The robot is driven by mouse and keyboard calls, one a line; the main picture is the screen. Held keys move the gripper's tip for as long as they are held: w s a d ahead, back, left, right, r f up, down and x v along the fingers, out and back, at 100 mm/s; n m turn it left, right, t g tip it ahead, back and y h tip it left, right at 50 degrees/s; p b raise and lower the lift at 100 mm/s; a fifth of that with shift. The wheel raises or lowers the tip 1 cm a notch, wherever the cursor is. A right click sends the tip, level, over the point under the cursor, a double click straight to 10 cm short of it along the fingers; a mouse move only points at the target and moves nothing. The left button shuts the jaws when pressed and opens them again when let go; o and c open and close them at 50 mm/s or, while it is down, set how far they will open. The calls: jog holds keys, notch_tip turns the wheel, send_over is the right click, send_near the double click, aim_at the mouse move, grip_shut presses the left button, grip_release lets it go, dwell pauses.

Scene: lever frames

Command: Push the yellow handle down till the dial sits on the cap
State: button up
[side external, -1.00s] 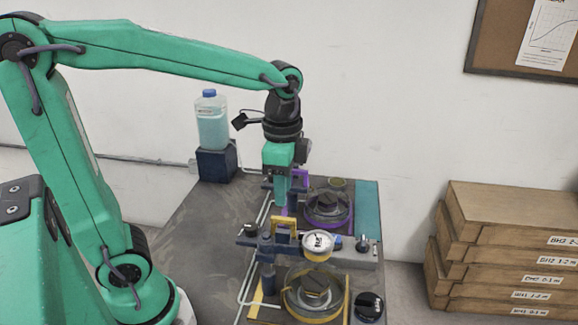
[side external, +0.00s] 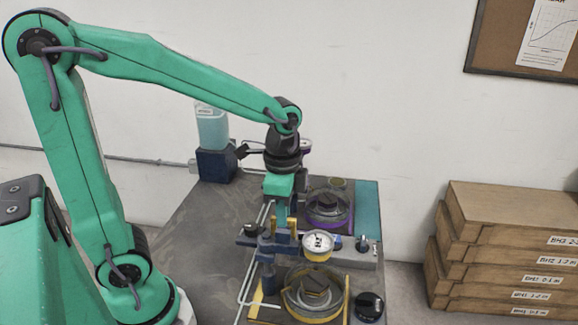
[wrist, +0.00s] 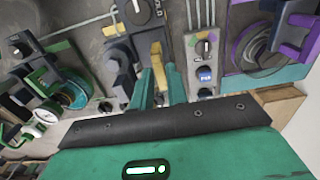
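The yellow handle (side external: 292,224) stands on the blue lever (side external: 268,243). The dial (side external: 318,241), white-faced with a yellow rim, is at the lever's right end. The dark cap (side external: 315,291) sits below it inside a yellow-ringed round housing, with a visible gap between. My gripper (side external: 284,213) is down at the handle, pointing downward. In the wrist view its two green fingers (wrist: 159,75) are apart, with the yellow handle (wrist: 156,54) showing between their tips. I cannot tell whether they touch it. The dial and cap are not clear in the wrist view.
A purple station (side external: 328,208) stands just behind, with a purple-rimmed disc (side external: 306,145) close behind my wrist. A green station (wrist: 62,90) shows in the wrist view. A bottle (side external: 212,130) stands at the back left. The left tabletop (side external: 205,230) is clear.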

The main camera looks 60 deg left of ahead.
grip_shut()
jog(key=shift+f, duration=0.1)
jog(key=shift+f, duration=2.4)
jog(key=shift+o, duration=2)
grip_release()
jog(key=shift+o, duration=0.4)
jog(key=shift+r, duration=0.15)
jog(key=shift+r, duration=3.75)
